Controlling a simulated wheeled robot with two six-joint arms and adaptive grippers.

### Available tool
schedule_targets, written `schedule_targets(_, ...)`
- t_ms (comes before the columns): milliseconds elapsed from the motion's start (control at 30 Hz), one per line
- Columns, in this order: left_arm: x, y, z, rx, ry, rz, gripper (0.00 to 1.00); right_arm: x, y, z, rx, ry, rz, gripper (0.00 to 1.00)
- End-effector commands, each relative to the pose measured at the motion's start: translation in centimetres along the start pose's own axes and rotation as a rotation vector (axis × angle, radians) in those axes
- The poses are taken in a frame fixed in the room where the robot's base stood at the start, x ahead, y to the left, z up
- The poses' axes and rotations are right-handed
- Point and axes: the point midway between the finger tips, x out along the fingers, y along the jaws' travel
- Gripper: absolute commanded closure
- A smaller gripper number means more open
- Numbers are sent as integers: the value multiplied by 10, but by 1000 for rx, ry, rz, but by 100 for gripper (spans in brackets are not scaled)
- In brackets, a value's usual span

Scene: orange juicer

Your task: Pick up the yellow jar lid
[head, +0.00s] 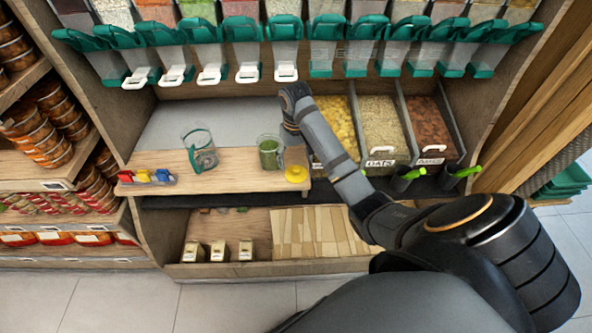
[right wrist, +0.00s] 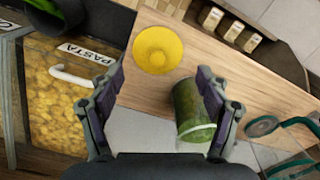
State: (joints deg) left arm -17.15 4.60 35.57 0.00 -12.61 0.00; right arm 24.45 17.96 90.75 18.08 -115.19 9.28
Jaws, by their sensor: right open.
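The yellow jar lid (head: 296,174) lies on the wooden board near its front right edge in the head view. In the right wrist view the lid (right wrist: 157,50) shows as a round yellow disc just beyond the fingertips. My right gripper (right wrist: 161,70) is open and empty, with the lid in line with the gap between its fingers and apart from them. A green-filled glass jar (right wrist: 192,110) stands beside the right-hand finger, which partly covers it. In the head view the jar (head: 270,153) is just left of the lid. My left gripper is out of view.
A clear pitcher with a teal handle (head: 200,148) stands left on the wooden board (head: 240,180). Small coloured items (head: 147,177) lie at its left end. Bins of pasta (head: 337,125) and oats (head: 378,128) stand right. Dispensers (head: 285,60) hang above.

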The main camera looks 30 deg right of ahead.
Motion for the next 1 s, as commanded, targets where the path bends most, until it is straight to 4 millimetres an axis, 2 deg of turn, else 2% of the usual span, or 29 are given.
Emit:
schedule_targets(167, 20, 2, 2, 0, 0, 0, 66, 19, 2, -1, 0, 0, 0, 23)
schedule_targets(367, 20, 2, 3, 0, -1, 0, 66, 47, 3, -2, -1, -1, -1, 23)
schedule_targets(600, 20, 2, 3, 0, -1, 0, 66, 50, 3, -2, -1, 0, 0, 25)
schedule_targets(1000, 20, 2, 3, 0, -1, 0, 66, 50, 3, -2, 0, 0, 0, 79)
